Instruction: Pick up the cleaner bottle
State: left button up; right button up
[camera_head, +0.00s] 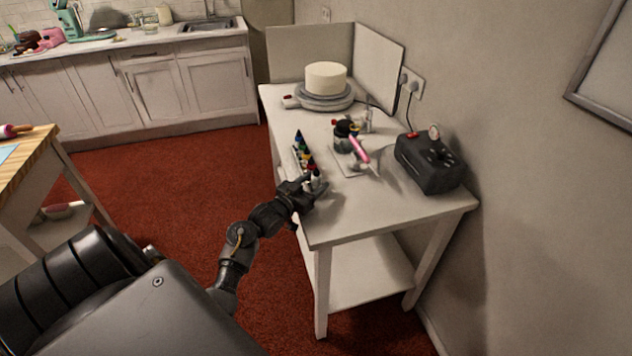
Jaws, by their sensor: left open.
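A row of small colour bottles (299,140) stands near the left edge of the white table (370,212). A small pale bottle (316,175) stands at the near end of this row. I cannot read any label, so I cannot tell for certain which bottle is the cleaner bottle. My left gripper (314,190) is open at the table's left edge, right by the near end of the row. Its fingers partly cover the pale bottle's lower part. Whether they touch it is unclear. My right gripper is out of view.
A pink airbrush (359,149) and a dark jar (345,136) are behind the row to the right. A black compressor (430,163) stands at the right. A white cake (326,78) sits on a turntable (325,98) at the back. The table's near part is clear.

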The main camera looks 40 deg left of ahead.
pick_arm(q)
jog(key=c, duration=0.8)
jog(key=shift+r, duration=0.65)
jog(key=s+r, duration=0.1)
jog(key=r, duration=0.1)
jog(key=s+d+r, duration=0.1)
jog(key=s+r, duration=0.1)
jog(key=r, duration=0.1)
jog(key=s+r, duration=0.2)
jog(key=r, duration=0.1)
jog(key=shift+d+r, duration=0.1)
jog(key=shift+d, duration=0.1)
jog(key=shift+o, duration=0.5)
jog(key=s+d+r, duration=0.2)
jog(key=s+r, duration=0.1)
jog(key=s, duration=0.5)
jog(key=shift+s+r, duration=0.25)
jog(key=shift+s, duration=0.05)
jog(key=shift+c, duration=0.4)
jog(key=shift+d, duration=0.1)
